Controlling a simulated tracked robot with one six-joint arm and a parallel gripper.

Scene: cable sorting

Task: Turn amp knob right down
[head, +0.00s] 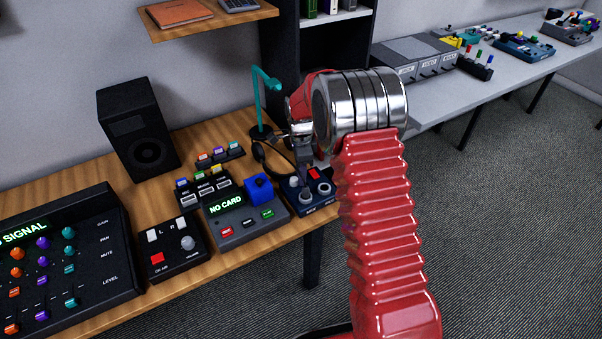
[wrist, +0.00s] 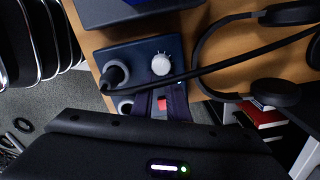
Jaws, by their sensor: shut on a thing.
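The amp is a dark blue box (head: 322,204) at the table's right end, also seen in the wrist view (wrist: 140,55). Its pale round knob (wrist: 162,64) has tick marks around it and shows uncovered just beyond my fingertips. My gripper (head: 303,168) reaches down onto the box. In the wrist view its dark fingers (wrist: 162,96) stand on both sides of a small red piece (wrist: 162,104) and seem shut on it; the exact contact is hard to see. A black plug (wrist: 114,73) stands in one socket. Another round socket (wrist: 125,105) is partly hidden by my gripper.
A black headset (wrist: 212,52) lies beside the box, and a black cable or boom crosses close to my fingers. The NO CARD device (head: 240,228) stands close on the left. A teal stand (head: 258,100) rises behind. The table ends just right of the box.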

